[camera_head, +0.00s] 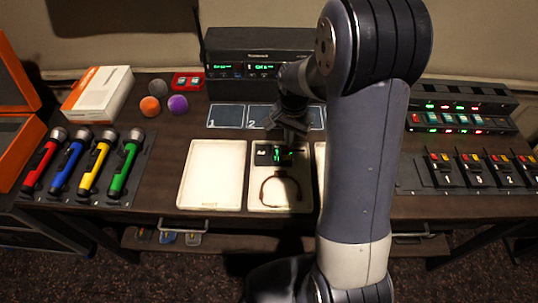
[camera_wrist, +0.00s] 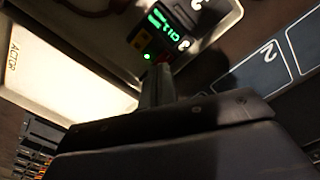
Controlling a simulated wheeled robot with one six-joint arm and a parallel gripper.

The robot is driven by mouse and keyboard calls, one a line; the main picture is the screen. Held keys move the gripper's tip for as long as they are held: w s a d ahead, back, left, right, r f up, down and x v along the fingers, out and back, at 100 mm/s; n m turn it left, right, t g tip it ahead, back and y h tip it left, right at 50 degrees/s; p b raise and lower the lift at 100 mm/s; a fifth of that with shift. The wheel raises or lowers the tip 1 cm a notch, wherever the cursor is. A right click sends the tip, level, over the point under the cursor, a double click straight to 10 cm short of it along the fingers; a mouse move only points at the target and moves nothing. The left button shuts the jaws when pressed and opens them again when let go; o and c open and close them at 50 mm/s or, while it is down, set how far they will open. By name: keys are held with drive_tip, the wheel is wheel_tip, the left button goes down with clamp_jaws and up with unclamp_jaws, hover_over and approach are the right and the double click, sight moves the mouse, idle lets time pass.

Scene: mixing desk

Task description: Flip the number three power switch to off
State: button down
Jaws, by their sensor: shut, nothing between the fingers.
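A small black pack (camera_head: 263,155) with a lit green display and a dark cable lies in the middle cream tray (camera_head: 257,203). My gripper (camera_head: 285,147) is shut and empty, pointing down at the pack and hiding part of it. In the wrist view the pack (camera_wrist: 182,18) shows its green display, a green light and small red and yellow parts. The shut fingertips (camera_wrist: 157,68) are close to the lit end; I cannot tell whether they touch it.
An empty cream tray (camera_head: 212,172) lies left; another is mostly behind my arm. Flat numbered panels (camera_head: 226,116) and a rack receiver (camera_head: 258,62) stand behind. Coloured microphones (camera_head: 96,165) lie left. More black packs (camera_head: 474,171) stand right, below a lit charger unit (camera_head: 462,121).

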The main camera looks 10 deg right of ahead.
drive_tip(key=shift+f+b, duration=0.5)
drive_tip(key=shift+f, duration=0.2)
idle(0.4)
drive_tip(key=shift+r+p, duration=2.7)
drive_tip(key=shift+r, duration=0.85)
drive_tip(key=shift+f, duration=0.15)
wheel_tip(320, 180, down, 7)
drive_tip(key=b, duration=0.5)
drive_tip(key=shift+b, duration=0.3)
